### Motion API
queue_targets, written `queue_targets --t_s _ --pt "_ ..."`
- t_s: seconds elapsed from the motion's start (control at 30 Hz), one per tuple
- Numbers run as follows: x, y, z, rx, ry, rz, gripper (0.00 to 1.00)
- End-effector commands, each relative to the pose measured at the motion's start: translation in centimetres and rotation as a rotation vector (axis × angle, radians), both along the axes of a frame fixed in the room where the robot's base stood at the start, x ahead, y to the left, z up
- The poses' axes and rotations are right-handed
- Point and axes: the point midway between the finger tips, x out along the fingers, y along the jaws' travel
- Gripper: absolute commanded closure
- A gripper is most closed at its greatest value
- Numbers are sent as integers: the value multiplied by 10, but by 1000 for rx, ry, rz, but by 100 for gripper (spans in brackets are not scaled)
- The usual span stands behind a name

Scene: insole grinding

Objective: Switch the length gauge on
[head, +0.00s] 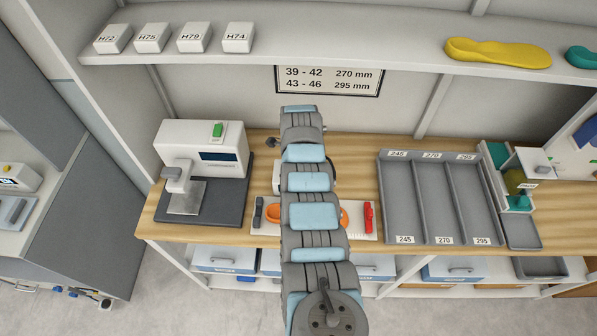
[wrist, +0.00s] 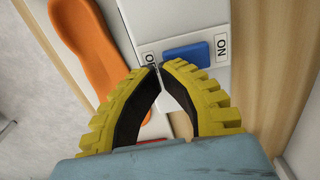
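The length gauge (head: 357,229) lies on the wooden bench in the head view, its middle hidden behind my arm. In the wrist view its white housing (wrist: 200,18) carries a blue switch (wrist: 186,55). A label reading ON is at the switch's right end; the label at its left end is partly covered. An orange insole (wrist: 88,45) lies beside the housing. My gripper (wrist: 161,66) has its yellow fingers closed together, with no object visible between the tips. The tips appear just below the switch; contact cannot be told. The head view hides the gripper behind my arm.
A white device (head: 203,146) with a green button stands left on the bench. A grey divided tray (head: 385,199) stands to the right. A shelf (head: 351,43) with white blocks and a yellow sole (head: 497,53) runs above. Bare bench lies behind the gauge.

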Motion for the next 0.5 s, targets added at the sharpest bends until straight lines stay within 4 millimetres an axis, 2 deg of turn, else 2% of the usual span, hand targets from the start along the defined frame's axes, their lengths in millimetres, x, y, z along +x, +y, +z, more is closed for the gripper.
queue_targets --t_s 0.5 --pt "0 1 -5 1 -44 1 100"
